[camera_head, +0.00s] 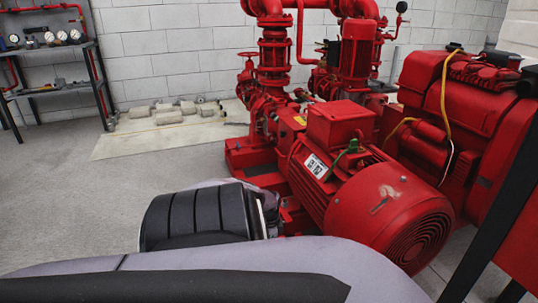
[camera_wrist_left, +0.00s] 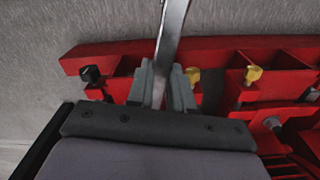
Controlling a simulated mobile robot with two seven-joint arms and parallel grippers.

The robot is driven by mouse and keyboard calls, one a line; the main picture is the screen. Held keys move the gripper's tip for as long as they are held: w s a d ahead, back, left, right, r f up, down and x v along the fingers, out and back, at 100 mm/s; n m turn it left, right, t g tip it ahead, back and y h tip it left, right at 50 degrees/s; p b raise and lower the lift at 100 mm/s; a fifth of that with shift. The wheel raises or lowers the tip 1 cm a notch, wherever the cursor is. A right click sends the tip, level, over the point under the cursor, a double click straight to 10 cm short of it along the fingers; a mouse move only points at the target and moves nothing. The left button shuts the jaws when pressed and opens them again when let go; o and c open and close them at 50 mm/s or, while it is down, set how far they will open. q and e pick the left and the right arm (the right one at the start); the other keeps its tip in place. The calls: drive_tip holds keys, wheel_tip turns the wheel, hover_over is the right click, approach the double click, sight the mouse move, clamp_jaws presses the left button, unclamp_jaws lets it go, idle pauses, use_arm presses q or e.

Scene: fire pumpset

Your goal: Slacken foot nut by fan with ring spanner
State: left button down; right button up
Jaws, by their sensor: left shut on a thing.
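My left gripper (camera_wrist_left: 163,84) is shut on a bright metal spanner (camera_wrist_left: 174,28). Its shank runs away from the fingers to the top edge of the left wrist view. The spanner's ring end is out of view. Below the fingers is a red base frame (camera_wrist_left: 120,52) with a dark nut (camera_wrist_left: 90,74), two yellow nuts (camera_wrist_left: 193,75) (camera_wrist_left: 253,75) and a grey bolt (camera_wrist_left: 272,123). I cannot tell which is the foot nut by the fan. In the head view my left arm hides the fingers and the motor's near foot. The red motor's fan cowl (camera_head: 395,215) faces lower right.
A red pump (camera_head: 272,75) stands behind the motor. A large red engine (camera_head: 460,115) stands at the right, with a dark post (camera_head: 497,220) in front. A shelf (camera_head: 50,90) with gauges is at the back left. The floor (camera_head: 70,190) at left is clear.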

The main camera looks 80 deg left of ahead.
use_arm(q)
drive_tip(key=shift+f+b, duration=0.3)
drive_tip(key=shift+f, duration=0.05)
drive_tip(key=shift+f+b, duration=0.3)
drive_tip(key=shift+f, duration=0.15)
